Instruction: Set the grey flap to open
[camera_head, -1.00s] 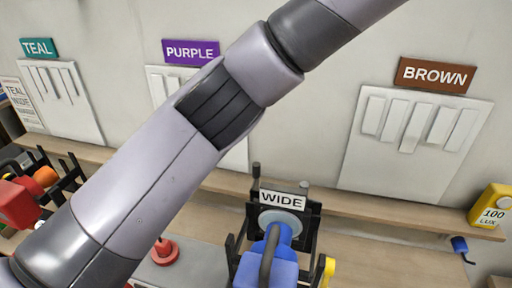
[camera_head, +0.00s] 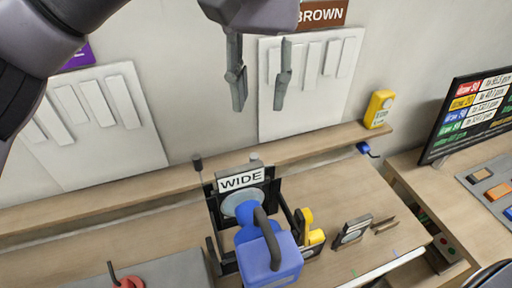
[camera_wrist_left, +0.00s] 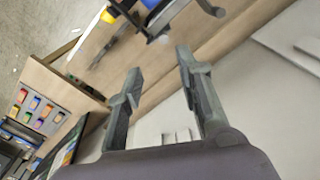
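I cannot make out for sure which thing is the grey flap; no part in view is labelled so. My left gripper (camera_head: 260,102) hangs open and empty in front of the white slatted relief panel (camera_head: 308,85) under the brown sign (camera_head: 322,14). Its two fingers also show apart in the left wrist view (camera_wrist_left: 157,62), with nothing between them. A grey plate (camera_head: 165,272) with a red hooked handle (camera_head: 126,281) lies on the bench at the lower left. My right gripper is in neither view.
The blue device (camera_head: 268,255) at the black stand with the WIDE label (camera_head: 241,179) rises from the bench. A yellow part (camera_head: 309,227) and small grey blocks (camera_head: 352,230) stand right of it. A yellow box (camera_head: 379,108) is on the ledge. A screen (camera_head: 475,115) stands at right.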

